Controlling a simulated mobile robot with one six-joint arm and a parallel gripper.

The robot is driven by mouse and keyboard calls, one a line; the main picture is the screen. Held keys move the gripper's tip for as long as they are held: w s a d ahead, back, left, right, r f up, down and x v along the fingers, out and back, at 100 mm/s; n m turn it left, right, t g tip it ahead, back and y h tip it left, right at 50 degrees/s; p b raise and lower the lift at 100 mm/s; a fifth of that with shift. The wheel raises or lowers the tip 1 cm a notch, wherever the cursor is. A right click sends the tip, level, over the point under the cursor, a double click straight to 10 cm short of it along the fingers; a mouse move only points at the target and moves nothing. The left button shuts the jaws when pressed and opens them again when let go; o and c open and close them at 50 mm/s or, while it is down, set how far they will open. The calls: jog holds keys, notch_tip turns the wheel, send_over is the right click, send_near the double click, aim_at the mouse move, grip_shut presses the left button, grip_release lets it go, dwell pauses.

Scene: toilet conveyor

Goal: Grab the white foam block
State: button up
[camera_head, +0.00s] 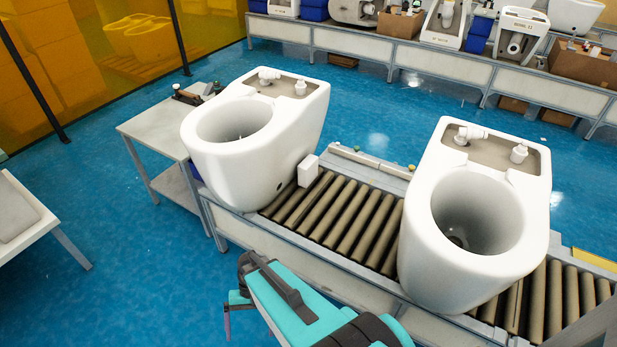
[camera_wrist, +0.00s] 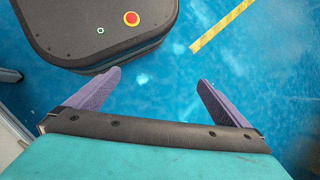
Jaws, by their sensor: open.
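The white foam block (camera_head: 308,170) is small and box-shaped. In the head view it stands on the conveyor rollers, close against the right side of the left toilet (camera_head: 255,140). My gripper (camera_head: 228,318) is in front of the conveyor, below and left of the block and well apart from it. In the wrist view my gripper (camera_wrist: 155,85) shows two purple fingers spread wide with nothing between them. The block does not show in the wrist view.
A second toilet (camera_head: 475,215) stands on the right of the roller conveyor (camera_head: 340,215); bare rollers lie between the toilets. A grey side table (camera_head: 150,130) stands at the left. My dark base with a red button (camera_wrist: 131,18) shows in the wrist view over blue floor.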

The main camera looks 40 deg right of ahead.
aim_at(313, 171)
jog(key=w+d+m+t+y+b, duration=0.5)
jog(key=w+d, duration=0.4)
jog(key=w, duration=0.4)
jog(key=w+d+r+m+t+b, duration=0.3)
jog(key=d+m, duration=0.1)
jog(key=d, duration=0.7)
jog(key=w+d+r+m+t+b, duration=0.3)
jog(key=w+d+m+t+b, duration=0.1)
jog(key=d, duration=0.8)
jog(key=w+d+r+m+t+h+b, duration=0.1)
jog(key=w+d+r+m+t+b, duration=0.2)
jog(key=d, duration=0.9)
jog(key=shift+w+d+m+t+b, duration=0.1)
jog(key=shift+w+m+t+b, duration=0.3)
jog(key=shift+w+m+b, duration=0.25)
jog(key=d+m+t+h+b, duration=0.1)
jog(key=d+m+b, duration=0.2)
jog(key=d, duration=0.4)
jog(key=s+d+m+t+h+b, duration=0.1)
jog(key=d+m+t+b, duration=0.1)
jog(key=d, duration=0.5)
jog(key=s+d+m+t+h+b, duration=0.1)
jog(key=d+m+t+h+b, duration=0.1)
jog(key=d, duration=0.4)
jog(key=shift+s+d+r+m+b, duration=0.15)
jog(key=shift+d+m+b, duration=0.25)
jog(key=shift+m+b, duration=0.55)
jog(key=shift+s+d+r+m, duration=0.1)
jog(key=shift+d+m, duration=0.25)
jog(key=shift+m, duration=0.05)
